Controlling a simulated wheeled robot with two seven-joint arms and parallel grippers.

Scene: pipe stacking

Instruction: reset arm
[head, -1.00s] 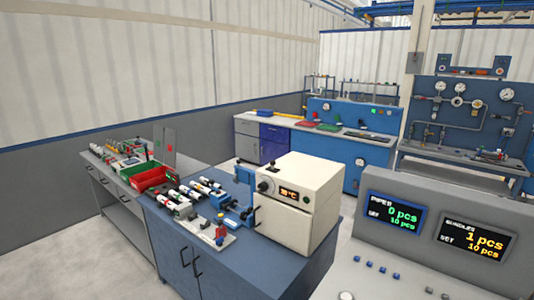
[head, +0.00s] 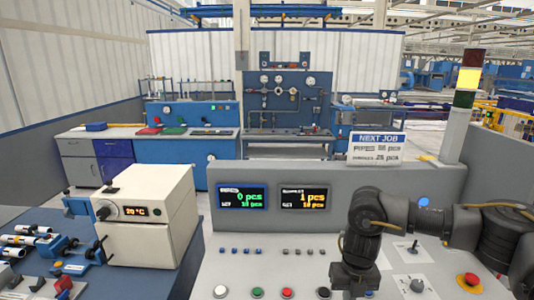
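My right gripper (head: 352,284) hangs at the lower edge of the head view, over the grey control panel. Its arm comes in from the right side. The fingertips are cut off by the picture's edge, so its opening does not show. My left gripper is not in view. The control console (head: 440,195) carries two displays. The left display (head: 241,197) reads 0 pcs and 10 pcs. The right display (head: 303,197) reads 1 pcs and 10 pcs.
A beige oven box (head: 150,218) stands on the blue bench (head: 88,284) at left, with pipes (head: 22,240) beside it. Panel buttons and a red emergency stop (head: 469,281) lie near the arm. A signal tower (head: 466,80) shows yellow. Floor (head: 200,180) shows behind the console.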

